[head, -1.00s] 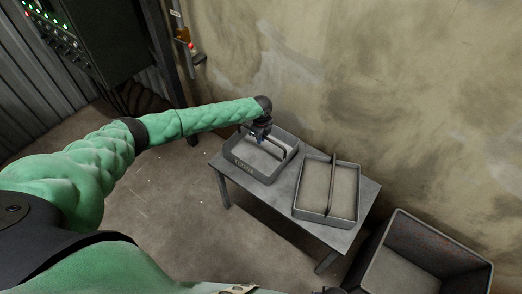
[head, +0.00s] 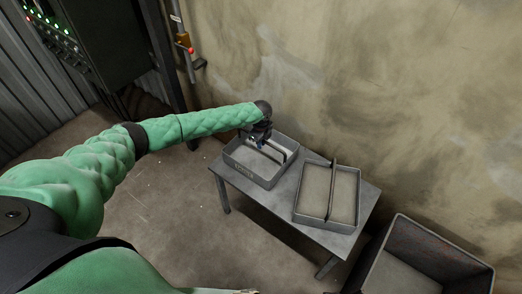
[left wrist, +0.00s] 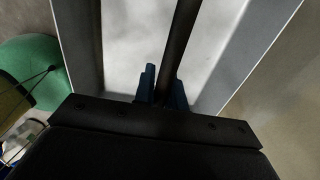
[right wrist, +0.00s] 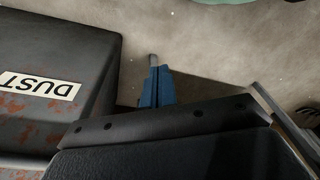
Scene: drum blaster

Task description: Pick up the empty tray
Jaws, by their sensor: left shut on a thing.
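A grey tray (head: 244,170) with a dark centre handle bar (head: 274,151) is at the left end of the small table; its floor looks bare in the head view. My left gripper (head: 259,143) is over this tray. In the left wrist view its blue fingers (left wrist: 161,90) stand on either side of the dark bar (left wrist: 180,45), shut on it. Whether the tray touches the table is hard to tell. A second grey tray (head: 312,218) with a beige interior stands to its right. My right gripper (right wrist: 157,88) has its blue fingers close together, empty.
The metal table (head: 251,196) stands by a stained wall. A large open bin (head: 371,262) is at the lower right; in the right wrist view a bin (right wrist: 50,60) bears the label DUST. Open floor (head: 165,205) lies left of the table.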

